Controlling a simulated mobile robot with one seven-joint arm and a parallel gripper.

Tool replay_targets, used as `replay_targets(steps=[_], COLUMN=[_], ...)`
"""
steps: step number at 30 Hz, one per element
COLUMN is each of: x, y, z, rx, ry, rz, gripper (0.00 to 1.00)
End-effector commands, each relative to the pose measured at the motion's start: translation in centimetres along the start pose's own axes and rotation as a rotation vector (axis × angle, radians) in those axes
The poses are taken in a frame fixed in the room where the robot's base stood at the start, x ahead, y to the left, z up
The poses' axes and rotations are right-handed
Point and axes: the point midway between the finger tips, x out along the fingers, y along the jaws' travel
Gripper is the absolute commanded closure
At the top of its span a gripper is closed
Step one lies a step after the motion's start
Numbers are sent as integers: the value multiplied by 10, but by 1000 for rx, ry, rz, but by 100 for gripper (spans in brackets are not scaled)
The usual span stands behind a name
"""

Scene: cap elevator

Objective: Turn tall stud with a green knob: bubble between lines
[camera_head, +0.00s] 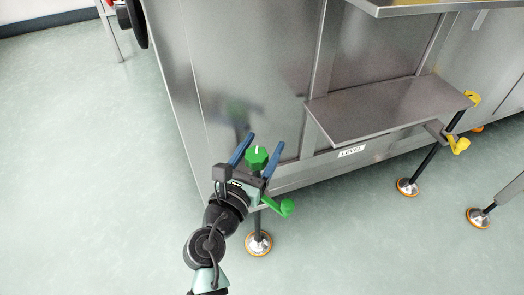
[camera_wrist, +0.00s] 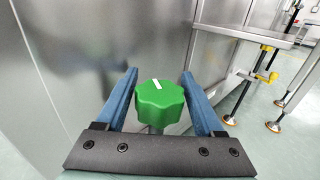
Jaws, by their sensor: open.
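The green knob (camera_head: 257,157) tops the tall stud (camera_head: 256,222), a dark post with an orange-rimmed foot on the floor. A green lever (camera_head: 284,207) with a ball end sticks out lower on the same stud. My gripper (camera_head: 259,146) is open, with one blue finger on each side of the knob. In the wrist view the green knob (camera_wrist: 159,102) stands between the fingers, with a gap on both sides and a white mark on its top. A LEVEL label (camera_head: 351,151) is on the steel cabinet. I cannot make out a bubble or its lines.
The steel cabinet (camera_head: 240,70) rises close behind the knob. A steel shelf (camera_head: 385,105) juts out to the right. A second stud with a yellow lever (camera_head: 459,145) and another foot (camera_head: 479,217) stand further right. The floor at left is clear.

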Motion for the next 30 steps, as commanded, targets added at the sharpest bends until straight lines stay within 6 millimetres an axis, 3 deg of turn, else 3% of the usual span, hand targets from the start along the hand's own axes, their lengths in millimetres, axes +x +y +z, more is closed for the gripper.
replay_targets(steps=[9, 21, 30], x=[3, 2, 3], y=[0, 0, 0], z=[1, 0, 4], rx=[0, 0, -3], ry=[0, 0, 2], rz=[1, 0, 45], gripper=[31, 99, 99])
